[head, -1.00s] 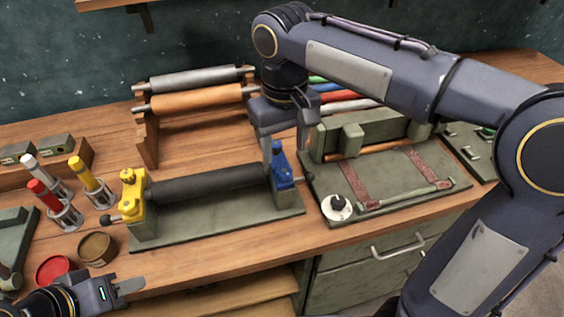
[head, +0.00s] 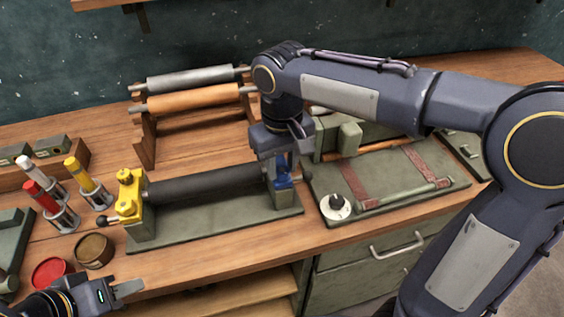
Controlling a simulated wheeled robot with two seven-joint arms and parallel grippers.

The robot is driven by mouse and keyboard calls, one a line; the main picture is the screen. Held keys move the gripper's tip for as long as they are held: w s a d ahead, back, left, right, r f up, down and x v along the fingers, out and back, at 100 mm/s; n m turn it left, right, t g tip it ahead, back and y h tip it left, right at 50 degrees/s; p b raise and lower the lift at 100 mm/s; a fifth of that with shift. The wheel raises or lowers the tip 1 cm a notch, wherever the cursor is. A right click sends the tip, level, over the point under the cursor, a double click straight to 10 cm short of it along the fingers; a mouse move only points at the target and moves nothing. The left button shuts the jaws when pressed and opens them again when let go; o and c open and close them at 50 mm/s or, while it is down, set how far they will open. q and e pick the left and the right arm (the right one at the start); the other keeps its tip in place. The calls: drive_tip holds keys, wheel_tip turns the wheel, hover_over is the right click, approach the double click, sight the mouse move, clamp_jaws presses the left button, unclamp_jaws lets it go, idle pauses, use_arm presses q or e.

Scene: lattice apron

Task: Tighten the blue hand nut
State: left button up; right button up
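The blue hand nut and its blue bracket (head: 283,180) are at the right end of a dark roller (head: 205,184) on a green stand (head: 215,224). The nut's top is largely hidden by my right gripper (head: 287,166). That gripper points down over the blue part, its fingers apart on either side of it; I cannot tell whether they touch it. A yellow bracket with a yellow hand nut (head: 125,177) holds the roller's left end. My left gripper (head: 128,288) is low at the left, in front of the bench edge, clear of the stand; its finger gap is not clear.
Grey and orange rollers (head: 195,98) lie on a wooden rack behind. Colour tubes (head: 78,174) and open tins (head: 95,250) stand at the left.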

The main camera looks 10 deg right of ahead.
sight(282, 170)
drive_tip(key=shift+c, duration=0.6)
drive_tip(key=shift+r+m+p, duration=0.15)
drive_tip(key=shift+m+p, duration=0.3)
drive_tip(key=shift+m, duration=0.65)
drive_tip(key=m, duration=0.2)
drive_tip(key=shift+m, duration=0.3)
drive_tip(key=o, duration=1)
wheel_tip(282, 170, up, 8)
drive_tip(key=shift+f+p, duration=0.2)
drive_tip(key=shift+p, duration=0.25)
